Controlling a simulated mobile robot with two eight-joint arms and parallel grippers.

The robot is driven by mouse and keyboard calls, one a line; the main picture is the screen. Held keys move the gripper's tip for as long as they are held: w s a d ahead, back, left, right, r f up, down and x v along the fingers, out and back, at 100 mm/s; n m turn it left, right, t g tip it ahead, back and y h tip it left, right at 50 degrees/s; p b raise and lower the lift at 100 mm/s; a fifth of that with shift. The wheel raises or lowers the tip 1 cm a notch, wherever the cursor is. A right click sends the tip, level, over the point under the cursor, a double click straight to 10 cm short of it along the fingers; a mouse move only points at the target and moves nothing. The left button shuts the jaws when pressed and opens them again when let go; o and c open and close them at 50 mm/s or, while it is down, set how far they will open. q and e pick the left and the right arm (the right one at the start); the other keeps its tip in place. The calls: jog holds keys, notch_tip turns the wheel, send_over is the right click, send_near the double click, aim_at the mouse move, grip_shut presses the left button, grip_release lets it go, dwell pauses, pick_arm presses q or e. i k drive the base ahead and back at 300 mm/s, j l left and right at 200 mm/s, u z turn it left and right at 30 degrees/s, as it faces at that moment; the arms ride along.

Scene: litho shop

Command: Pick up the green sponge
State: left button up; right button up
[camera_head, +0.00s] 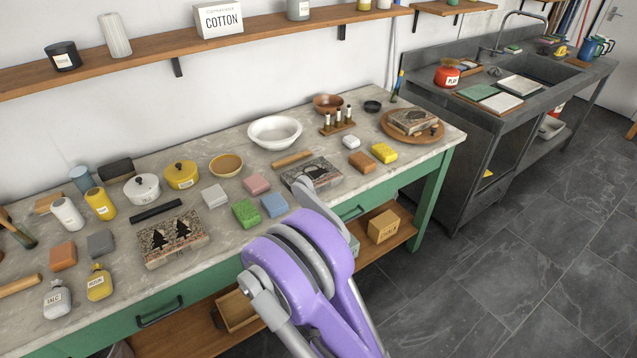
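The green sponge (246,213) lies flat on the pale stone top of the green workbench (230,245), near its middle. A blue sponge (274,205) lies close to its right, a pink one (256,184) behind it, and a grey-white one (214,196) behind it to the left. One purple and grey arm of mine rises from the bottom of the view, in front of the bench and to the right of the green sponge. No gripper fingers show. The green sponge is uncovered and nothing holds it.
A litho stone with tree pictures (172,238) lies left of the sponge; another stone (312,175) lies right, partly behind my arm. Yellow (181,174) and white (141,188) pots stand behind. A wooden shelf (200,51) runs above. Floor at right is clear.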

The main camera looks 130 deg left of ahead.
aim_at(247, 215)
jog(key=u, duration=1.15)
jog(key=l+u, duration=0.1)
jog(key=u, duration=0.45)
jog(key=i+u, duration=0.1)
jog(key=u, duration=1.05)
jog(key=l+u, duration=0.1)
jog(key=u, duration=1.65)
jog(key=k+l, duration=0.05)
